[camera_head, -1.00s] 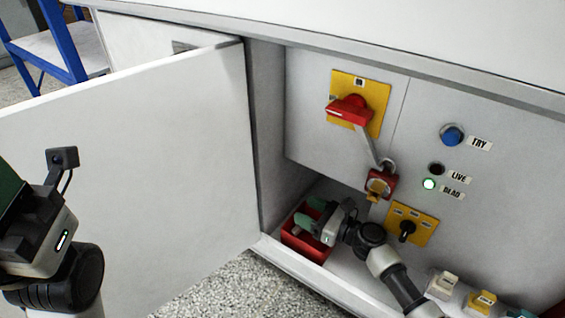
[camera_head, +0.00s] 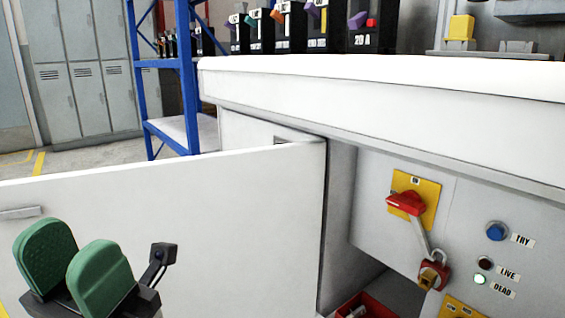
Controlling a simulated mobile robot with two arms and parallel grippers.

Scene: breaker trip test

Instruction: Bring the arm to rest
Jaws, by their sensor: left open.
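My left gripper (camera_head: 75,268) is in the lower left of the head view. Its two green pads stand apart with nothing between them. It is in front of the white open cabinet door (camera_head: 180,215). My right gripper is not in view. In the cabinet, a red rotary handle (camera_head: 407,203) sits on a yellow plate (camera_head: 428,188). A hasp runs down from it to a red padlock (camera_head: 434,272).
A red bin (camera_head: 372,304) is partly cut off below. A blue rack (camera_head: 160,75) and lockers (camera_head: 75,85) stand behind.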

